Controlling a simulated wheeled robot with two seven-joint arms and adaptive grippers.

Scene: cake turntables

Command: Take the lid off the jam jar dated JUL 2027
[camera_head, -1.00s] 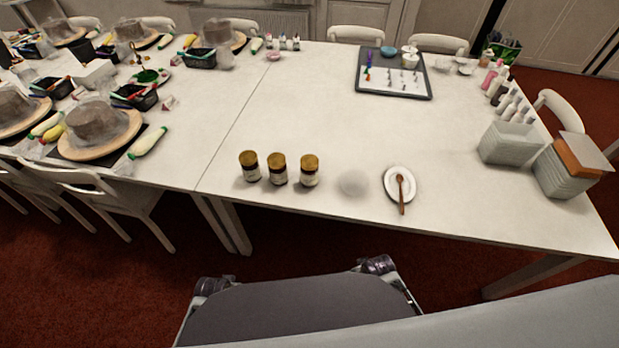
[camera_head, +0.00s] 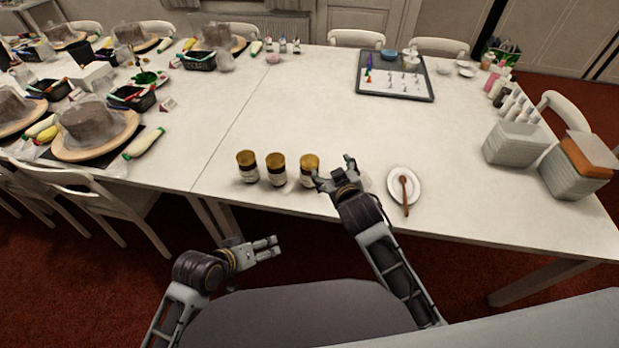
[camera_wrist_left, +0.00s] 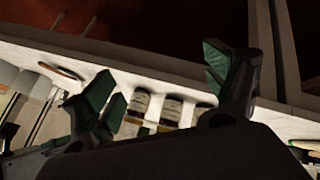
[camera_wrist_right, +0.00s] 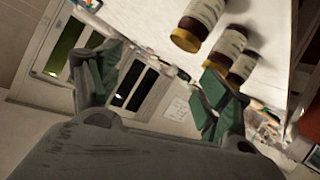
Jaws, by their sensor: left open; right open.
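Three jam jars with gold lids and pale labels stand upright in a row near the table's front edge: left jar (camera_head: 247,167), middle jar (camera_head: 277,170) and right jar (camera_head: 309,164). I cannot read any date, so I cannot tell which is JUL 2027. My right gripper (camera_head: 334,173) is open and empty, just right of the right jar. The jars show at the top of the right wrist view, the nearest jar (camera_wrist_right: 202,18) largest. My left gripper (camera_head: 277,247) is open and empty, in front of the table's edge. The left wrist view shows the jars (camera_wrist_left: 171,108) beyond its fingers.
A white saucer (camera_head: 417,193) with a wooden spoon (camera_head: 405,194) lies right of my right gripper. A dark tray (camera_head: 428,96) stands farther back. Grey containers (camera_head: 515,145) stand at the right. The table's middle (camera_head: 300,110) is clear.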

